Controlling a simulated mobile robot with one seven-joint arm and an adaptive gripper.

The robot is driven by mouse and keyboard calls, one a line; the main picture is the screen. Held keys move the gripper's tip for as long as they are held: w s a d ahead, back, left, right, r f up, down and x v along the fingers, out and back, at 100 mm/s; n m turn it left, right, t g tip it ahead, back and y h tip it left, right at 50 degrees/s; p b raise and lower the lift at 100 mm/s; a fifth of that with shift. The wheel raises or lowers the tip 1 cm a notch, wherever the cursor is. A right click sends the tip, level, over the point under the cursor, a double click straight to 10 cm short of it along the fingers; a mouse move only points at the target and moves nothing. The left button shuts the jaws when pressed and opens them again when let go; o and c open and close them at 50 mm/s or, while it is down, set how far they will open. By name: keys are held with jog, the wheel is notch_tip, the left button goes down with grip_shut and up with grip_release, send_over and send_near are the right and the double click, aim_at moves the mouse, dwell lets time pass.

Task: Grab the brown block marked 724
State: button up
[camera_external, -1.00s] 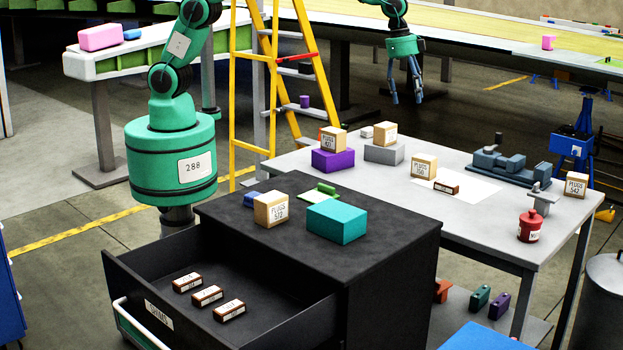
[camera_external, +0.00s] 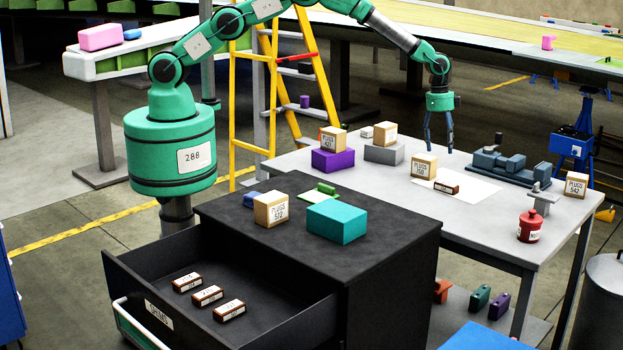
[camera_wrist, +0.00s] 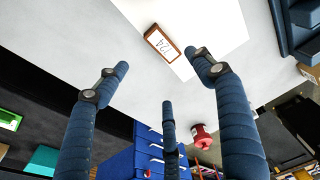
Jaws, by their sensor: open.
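The brown block (camera_external: 446,187) lies on the grey table, partly on a white sheet, in the external view. In the wrist view the brown block (camera_wrist: 162,43) shows a white label reading 724, at the upper middle beyond the fingertips. My gripper (camera_external: 438,148) hangs fingers down above the back of the table, a little above and behind the block. In the wrist view my gripper (camera_wrist: 160,85) has its blue fingers spread wide with nothing between them. The fingers do not touch the block.
A tan PLUGS box (camera_external: 424,166) stands close beside the block. A blue-grey vise-like tool (camera_external: 510,166) is to the right, and a red canister (camera_external: 529,227) nearer the front. Three brown blocks (camera_external: 207,296) lie in the open drawer (camera_external: 255,262). White sheet around the block is mostly clear.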

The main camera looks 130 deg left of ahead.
jog(key=shift+s+a+f, duration=0.1)
jog(key=shift+a+f, duration=0.1)
jog(key=shift+f, duration=0.1)
jog(key=shift+f, duration=0.1)
send_over(445, 184)
jog(key=shift+s+d+f, duration=0.1)
jog(key=shift+s+f, duration=0.1)
jog(key=shift+f, duration=1.9)
jog(key=shift+s+f, duration=0.2)
jog(key=shift+f, duration=1.85)
jog(key=shift+w+f, duration=0.25)
jog(key=shift+f, duration=1.05)
jog(key=shift+w+f, duration=0.2)
jog(key=shift+f, duration=1.05)
jog(key=c, duration=1.3)
